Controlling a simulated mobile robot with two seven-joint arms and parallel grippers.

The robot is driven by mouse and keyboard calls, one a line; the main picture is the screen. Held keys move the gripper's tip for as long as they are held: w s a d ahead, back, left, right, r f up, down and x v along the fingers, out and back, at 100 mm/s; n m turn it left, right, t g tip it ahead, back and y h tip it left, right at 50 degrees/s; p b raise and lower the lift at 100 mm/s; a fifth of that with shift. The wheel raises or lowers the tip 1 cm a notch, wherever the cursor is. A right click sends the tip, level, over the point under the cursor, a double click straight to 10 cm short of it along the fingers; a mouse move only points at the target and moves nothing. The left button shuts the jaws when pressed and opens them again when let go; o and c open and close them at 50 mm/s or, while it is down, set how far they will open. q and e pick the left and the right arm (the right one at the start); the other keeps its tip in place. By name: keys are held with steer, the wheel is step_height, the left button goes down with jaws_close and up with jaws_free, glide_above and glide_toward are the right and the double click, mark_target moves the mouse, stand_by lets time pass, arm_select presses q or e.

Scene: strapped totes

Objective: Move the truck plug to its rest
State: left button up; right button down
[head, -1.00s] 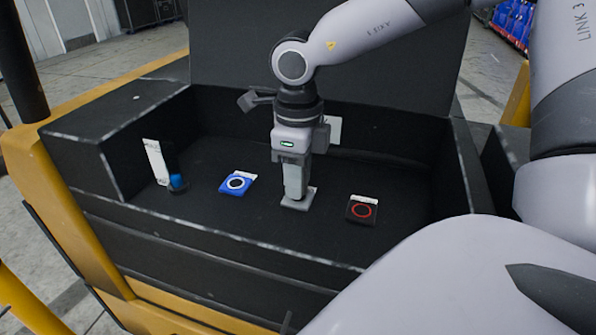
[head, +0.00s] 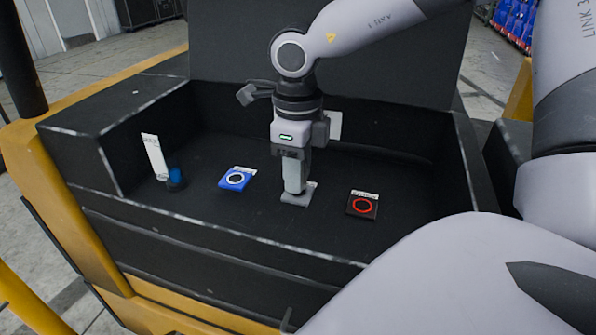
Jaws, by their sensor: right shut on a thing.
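My right gripper (head: 295,186) points straight down into the open black box, left of the red-ringed pad. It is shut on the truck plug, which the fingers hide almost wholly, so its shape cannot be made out. A small light grey plate (head: 307,198) lies on the box floor right at the fingertips; I cannot tell whether it touches them. A blue pad with a white ring (head: 235,179) lies to the left, and a dark pad with a red ring (head: 362,205) to the right. Which one is the rest cannot be told. My left gripper is not in view.
A small blue-topped piece on a dark base (head: 175,178) stands at the left, beside an upright white label (head: 154,157). Bare floor separates the pads.

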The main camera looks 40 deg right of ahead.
stand_by(0.7)
steer(key=shift+b, duration=0.4)
stand_by(0.6)
steer(key=shift+b, duration=0.3)
steer(key=shift+f+b, duration=0.55)
steer(key=shift+b, duration=0.1)
steer(key=c, duration=0.8)
jaws_free()
steer(key=shift+o, duration=0.2)
